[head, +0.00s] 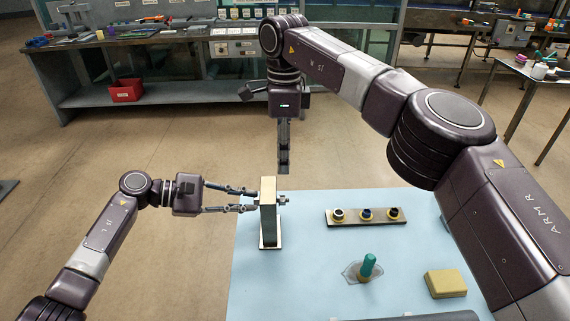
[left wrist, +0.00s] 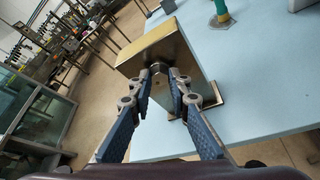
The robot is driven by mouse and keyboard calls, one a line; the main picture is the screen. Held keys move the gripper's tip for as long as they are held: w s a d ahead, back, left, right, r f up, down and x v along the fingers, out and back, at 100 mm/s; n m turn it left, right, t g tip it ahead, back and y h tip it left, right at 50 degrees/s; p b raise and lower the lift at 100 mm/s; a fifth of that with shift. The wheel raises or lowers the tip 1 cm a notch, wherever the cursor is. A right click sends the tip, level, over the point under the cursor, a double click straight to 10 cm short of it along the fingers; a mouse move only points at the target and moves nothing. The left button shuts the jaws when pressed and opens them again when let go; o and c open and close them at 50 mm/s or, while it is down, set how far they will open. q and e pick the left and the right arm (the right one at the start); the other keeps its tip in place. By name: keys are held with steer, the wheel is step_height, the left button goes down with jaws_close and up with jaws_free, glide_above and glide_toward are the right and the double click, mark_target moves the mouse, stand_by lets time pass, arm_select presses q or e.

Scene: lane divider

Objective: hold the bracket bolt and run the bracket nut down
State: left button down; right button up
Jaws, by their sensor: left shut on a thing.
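The bracket (head: 268,212) is an upright brassy plate on a foot at the left edge of the blue table. The bracket bolt runs through it; its head (left wrist: 157,68) faces my left gripper (left wrist: 162,76). The left gripper is shut on the bolt head, and it shows in the head view from the left (head: 250,200). On the bracket's right side the bolt end sticks out with what looks like the bracket nut (head: 283,199) on it. My right gripper (head: 284,168) points down above and behind the bracket, apart from it; its finger gap cannot be made out.
On the blue table (head: 320,250), a dark strip (head: 354,222) holds three round fittings right of the bracket. A green-handled tool (head: 368,264) stands nearer, beside a yellow block (head: 445,283). A grey thing lies at the near edge. The surface just right of the bracket is clear.

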step_height(320, 180, down, 4)
steer(key=d+f+g+y, duration=0.1)
steer(key=d+y, duration=0.1)
steer(key=y, duration=0.2)
steer(key=t+y, duration=0.1)
steer(key=y, duration=0.4)
glide_toward(282, 200)
steer(key=x, duration=0.8)
steer(key=shift+w+d+f, duration=0.3)
steer(key=shift+w, duration=0.1)
steer(key=shift+c, duration=0.2)
jaws_close()
